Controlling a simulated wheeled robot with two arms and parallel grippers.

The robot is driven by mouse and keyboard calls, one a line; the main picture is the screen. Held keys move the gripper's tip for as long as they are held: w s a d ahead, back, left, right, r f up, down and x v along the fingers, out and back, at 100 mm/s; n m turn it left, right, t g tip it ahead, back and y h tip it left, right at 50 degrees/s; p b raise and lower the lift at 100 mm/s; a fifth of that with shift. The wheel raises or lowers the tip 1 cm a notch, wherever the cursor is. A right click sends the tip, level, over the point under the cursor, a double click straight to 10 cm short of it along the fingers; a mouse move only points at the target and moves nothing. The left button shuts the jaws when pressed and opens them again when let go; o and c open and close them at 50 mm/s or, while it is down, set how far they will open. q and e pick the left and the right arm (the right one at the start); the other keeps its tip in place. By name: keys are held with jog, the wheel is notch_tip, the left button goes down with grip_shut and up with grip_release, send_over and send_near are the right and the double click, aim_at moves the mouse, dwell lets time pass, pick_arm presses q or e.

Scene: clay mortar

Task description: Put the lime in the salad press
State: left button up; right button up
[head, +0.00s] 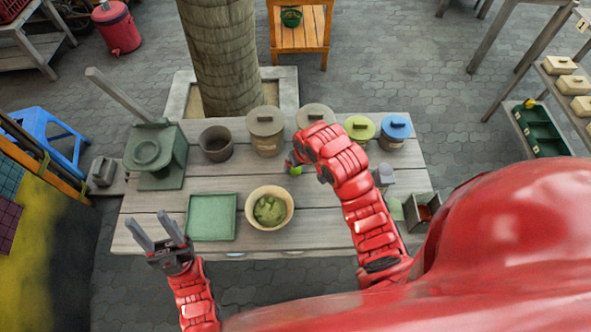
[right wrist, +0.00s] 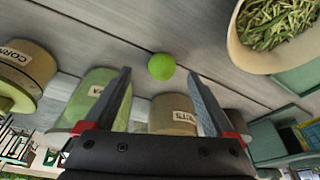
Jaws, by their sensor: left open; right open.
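The lime (head: 296,170) is a small bright green ball at the middle of the table, left of my right gripper's wrist. It also shows in the right wrist view (right wrist: 161,66), seen between and just past the fingertips. My right gripper (head: 291,163) is open and close to the lime; whether it touches it I cannot tell. The salad press (head: 155,160) is a green device with a round cup and a long raised grey lever, at the table's left end. My left gripper (head: 157,232) is open and empty near the table's front left edge.
A bowl of chopped greens (head: 269,208) and a green square tray (head: 212,217) stand in front. A dark pot (head: 216,144) and several lidded canisters (head: 267,132) line the back. A grey open box (head: 423,212) is at the right end.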

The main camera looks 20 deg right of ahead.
jog(key=shift+w+a+f+p, duration=0.1)
jog(key=shift+w+f+p, duration=0.05)
jog(key=shift+p, duration=0.15)
jog(key=x, duration=0.1)
jog(key=p+x, duration=0.1)
jog(key=x, duration=0.1)
jog(key=shift+w+a, duration=0.2)
jog(key=shift+w+f+p, duration=0.25)
jog(key=shift+f+p, duration=0.1)
jog(key=shift+f, duration=0.3)
grip_shut()
jog(key=shift+r, duration=0.15)
